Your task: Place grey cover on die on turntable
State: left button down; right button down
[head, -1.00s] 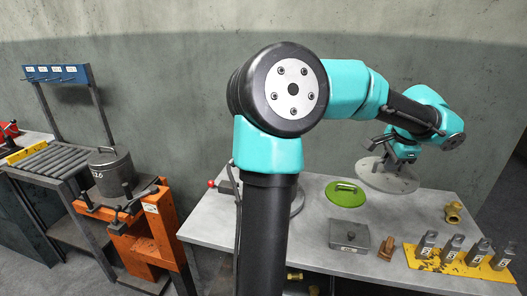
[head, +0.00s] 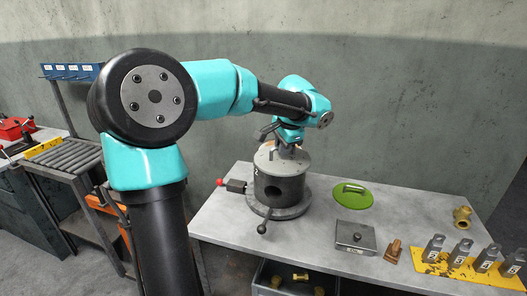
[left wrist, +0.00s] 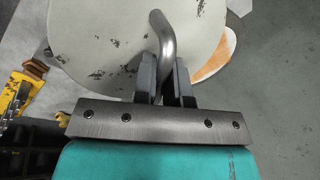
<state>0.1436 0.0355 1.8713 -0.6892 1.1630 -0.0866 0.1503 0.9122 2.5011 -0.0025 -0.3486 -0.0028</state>
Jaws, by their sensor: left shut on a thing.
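The grey cover (head: 268,160), a flat scuffed disc, is at the top of the dark cylindrical die (head: 283,190). My left gripper (head: 284,147) is above it, shut on its bent handle, and the left wrist view shows the fingers (left wrist: 163,85) around the handle (left wrist: 165,40). In that view an orange-tan surface (left wrist: 215,60) shows past the cover's right edge. I cannot tell whether the cover touches the die. The die stands on the round grey turntable (head: 290,211). My right gripper is out of view.
To the right on the table (head: 225,228) are a green disc (head: 351,195) with a handle, a grey block (head: 355,237), a small brown piece (head: 393,251), a brass fitting (head: 462,216) and a yellow rack (head: 465,272) of several metal pieces. A red-knobbed lever (head: 221,182) sits left of the turntable.

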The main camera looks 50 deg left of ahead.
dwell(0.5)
pick_arm(q)
jog(key=w+a, duration=0.3)
jog(key=a, duration=0.1)
jog(key=w+a+f, duration=0.1)
jog(key=w+a, duration=0.6)
jog(key=a, duration=0.1)
jog(key=shift+w+f, duration=0.25)
jog(key=shift+f, duration=1.7)
jog(key=shift+f, duration=0.2)
jog(key=c, duration=1.2)
grip_release()
jog(key=shift+f, duration=0.1)
jog(key=shift+o, duration=0.2)
